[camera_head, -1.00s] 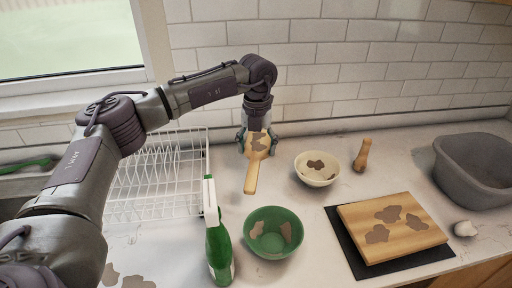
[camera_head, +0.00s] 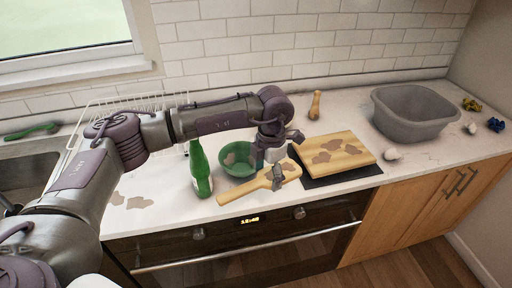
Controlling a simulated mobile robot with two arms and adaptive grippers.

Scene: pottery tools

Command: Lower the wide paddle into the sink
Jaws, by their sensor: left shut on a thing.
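The wide paddle (camera_head: 244,191) is pale wood with brownish patches. It is in my left gripper (camera_head: 284,180), which is shut on it near its broad end. The paddle is at the front of the counter, above the oven, with its handle pointing left and toward the front. I cannot tell whether it touches the counter. The sink (camera_head: 30,168) is a grey basin at the far left, partly hidden by my left arm. My right gripper is not in view.
A green bottle (camera_head: 200,170) and green bowl (camera_head: 238,160) stand left of and behind the paddle. A wire rack (camera_head: 125,103) is behind my arm. A wooden board (camera_head: 335,150) on a dark mat and a grey tub (camera_head: 415,115) are to the right.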

